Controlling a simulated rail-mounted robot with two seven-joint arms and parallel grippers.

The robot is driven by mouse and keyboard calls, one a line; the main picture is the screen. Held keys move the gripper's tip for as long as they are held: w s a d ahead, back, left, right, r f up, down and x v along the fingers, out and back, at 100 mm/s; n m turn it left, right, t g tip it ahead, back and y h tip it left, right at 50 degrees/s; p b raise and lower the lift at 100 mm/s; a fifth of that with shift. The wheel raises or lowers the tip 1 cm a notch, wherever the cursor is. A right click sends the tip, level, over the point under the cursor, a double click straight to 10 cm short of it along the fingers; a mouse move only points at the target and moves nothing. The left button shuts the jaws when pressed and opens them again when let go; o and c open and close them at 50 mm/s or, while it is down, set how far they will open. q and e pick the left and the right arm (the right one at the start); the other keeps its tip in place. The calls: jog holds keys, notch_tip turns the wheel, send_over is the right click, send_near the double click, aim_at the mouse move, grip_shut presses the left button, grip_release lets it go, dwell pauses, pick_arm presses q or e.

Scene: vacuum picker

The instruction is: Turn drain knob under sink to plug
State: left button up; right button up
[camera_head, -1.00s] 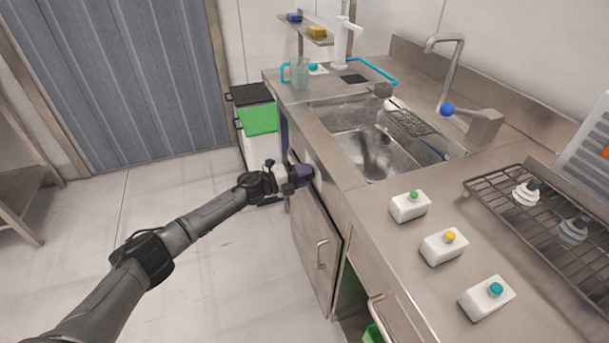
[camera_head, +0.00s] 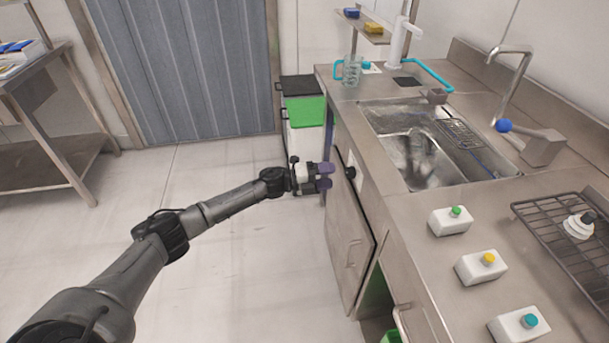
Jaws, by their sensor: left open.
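A small black drain knob (camera_head: 350,172) sits on the front panel of the counter, below the edge of the sink (camera_head: 408,150). It is too small to tell which way it is turned. My left gripper (camera_head: 325,176) has purple fingertips, one above the other. It is open and empty, just left of the knob in the picture, with a small gap between them. My right gripper is out of view.
A cabinet door (camera_head: 343,228) with a handle is below the knob. Bins (camera_head: 305,112) stand beyond my gripper.

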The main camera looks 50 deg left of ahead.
pick_arm(q)
jog(key=p+v, duration=0.2)
jog(key=v, duration=0.5)
jog(key=shift+s, duration=0.35)
jog(key=shift+a, duration=0.15)
